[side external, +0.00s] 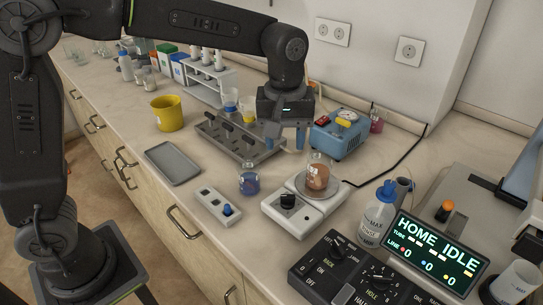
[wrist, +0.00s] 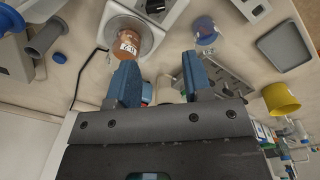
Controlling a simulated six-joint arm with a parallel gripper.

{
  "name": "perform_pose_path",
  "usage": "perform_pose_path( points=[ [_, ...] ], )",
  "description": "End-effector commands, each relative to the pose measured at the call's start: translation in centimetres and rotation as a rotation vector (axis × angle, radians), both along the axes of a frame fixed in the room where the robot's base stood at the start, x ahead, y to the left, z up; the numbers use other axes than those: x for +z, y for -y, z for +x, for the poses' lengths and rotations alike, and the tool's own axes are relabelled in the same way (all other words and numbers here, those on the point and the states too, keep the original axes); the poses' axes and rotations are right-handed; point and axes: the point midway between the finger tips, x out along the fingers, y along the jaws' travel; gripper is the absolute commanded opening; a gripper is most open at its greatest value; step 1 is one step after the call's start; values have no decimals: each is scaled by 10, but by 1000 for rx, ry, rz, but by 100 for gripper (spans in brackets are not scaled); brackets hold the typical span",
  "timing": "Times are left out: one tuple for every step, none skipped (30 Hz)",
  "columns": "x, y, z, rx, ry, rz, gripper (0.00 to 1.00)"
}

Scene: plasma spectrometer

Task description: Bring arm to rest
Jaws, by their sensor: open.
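My gripper (side external: 286,138) points down above the bench, between the grey rack tray and the blue device. Its two blue fingers are spread apart with nothing between them, which the wrist view (wrist: 160,72) also shows. A beaker of brown liquid (side external: 318,177) stands on the round plate of the white balance-like device (side external: 300,212), in front of and to the right of my gripper. A small beaker of blue liquid (side external: 249,181) stands on the bench to the left of that device.
A grey rack tray (side external: 222,134) and a blue device (side external: 338,135) stand close to my gripper. A yellow bucket (side external: 167,113), a flat grey tray (side external: 173,162) and a wash bottle (side external: 377,212) are on the bench. A display (side external: 433,254) reads "HOME IDLE".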

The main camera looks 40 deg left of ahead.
Motion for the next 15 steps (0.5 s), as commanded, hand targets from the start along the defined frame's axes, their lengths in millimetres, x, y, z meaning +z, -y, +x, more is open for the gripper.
perform_pose_path(
  points=[
    [9,-8,-8,-26,24,-4,46],
    [14,-13,-15,-50,39,-6,46],
    [21,-21,-24,-86,65,-9,46],
    [26,-27,-32,-118,84,-9,46],
    [30,-33,-40,-149,106,-8,46],
    [35,-41,-53,-195,133,-5,46],
    [38,-47,-61,-227,156,-1,46],
    [41,-53,-71,-262,177,5,46],
    [43,-60,-83,-306,205,12,46],
    [44,-65,-92,-338,225,21,46],
    [45,-70,-101,-373,247,30,46],
    [45,-76,-114,-416,273,43,46],
    [45,-80,-123,-449,295,55,46],
    [43,-84,-132,-480,313,67,46],
    [41,-88,-143,-521,338,84,46]
  ],
)
